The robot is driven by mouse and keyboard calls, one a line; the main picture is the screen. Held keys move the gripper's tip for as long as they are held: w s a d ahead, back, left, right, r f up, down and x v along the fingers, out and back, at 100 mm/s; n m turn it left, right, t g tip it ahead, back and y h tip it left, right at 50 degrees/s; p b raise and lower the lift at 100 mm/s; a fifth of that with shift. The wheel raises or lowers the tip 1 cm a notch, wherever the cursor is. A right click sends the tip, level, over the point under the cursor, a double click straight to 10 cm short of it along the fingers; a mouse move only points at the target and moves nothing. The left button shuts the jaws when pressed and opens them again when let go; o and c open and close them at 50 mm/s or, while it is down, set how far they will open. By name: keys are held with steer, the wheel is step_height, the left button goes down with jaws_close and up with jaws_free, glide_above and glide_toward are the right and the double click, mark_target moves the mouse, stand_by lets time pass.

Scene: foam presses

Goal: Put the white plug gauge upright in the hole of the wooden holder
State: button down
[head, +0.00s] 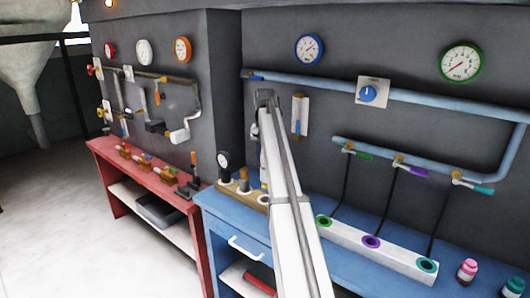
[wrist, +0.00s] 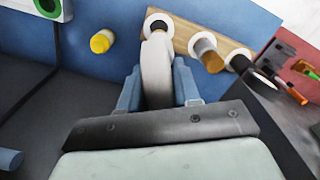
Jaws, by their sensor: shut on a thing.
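The white plug gauge (wrist: 157,75) is between the two blue fingers of my gripper (wrist: 158,88) in the wrist view. My gripper is shut on it. The gauge's far end lies over or at a white-ringed dark hole at one end of the wooden holder (wrist: 181,34). I cannot tell whether its tip is inside. The holder also shows in the head view (head: 230,189) on the blue bench, partly behind my arm. My arm largely hides the gripper and gauge there.
A white block (head: 391,254) with coloured rings is right of my arm. A red bench (head: 105,156) adjoins on the left.

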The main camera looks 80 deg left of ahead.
steer(key=shift+f, duration=4.2)
steer(key=c, duration=0.7)
jaws_free()
step_height(320, 180, up, 14)
steer(key=shift+f, duration=0.1)
stand_by(0.5)
